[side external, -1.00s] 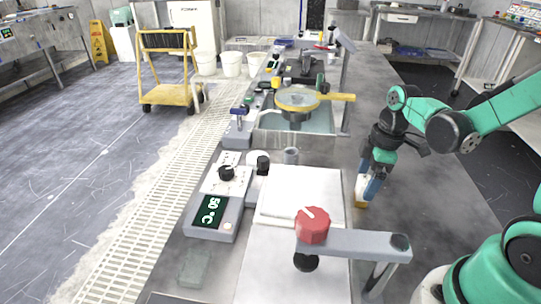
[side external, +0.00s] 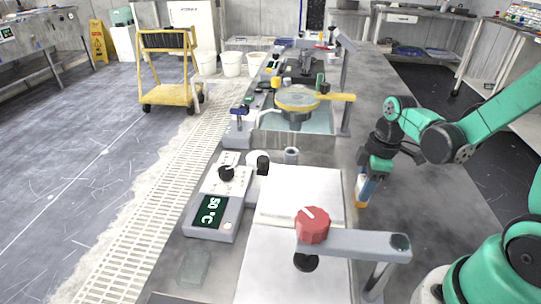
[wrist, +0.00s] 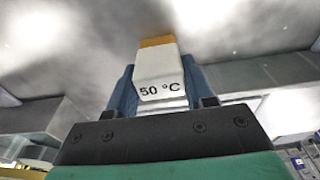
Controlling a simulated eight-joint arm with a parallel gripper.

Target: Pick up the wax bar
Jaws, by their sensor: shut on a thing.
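The wax bar (wrist: 158,64) is a pale block with an amber end and a "50 °C" label, seen up close in the wrist view. In the side view its amber end (side external: 361,204) shows just below my gripper (side external: 367,188). My gripper's blue fingers (wrist: 158,92) are shut on the bar, one on each side, with the amber end sticking out past the tips. The bar is at the bench's right part, beside the pale plates. I cannot tell from the side view whether its lower end touches the bench.
A white-topped hot plate (side external: 285,262) lies left of my gripper, with a grey bar and red knob (side external: 312,225) at its front. A "50 °C" controller (side external: 212,212) stands farther left. A yellow-handled round platen (side external: 297,100) is behind. The bench (side external: 430,225) to the right is clear.

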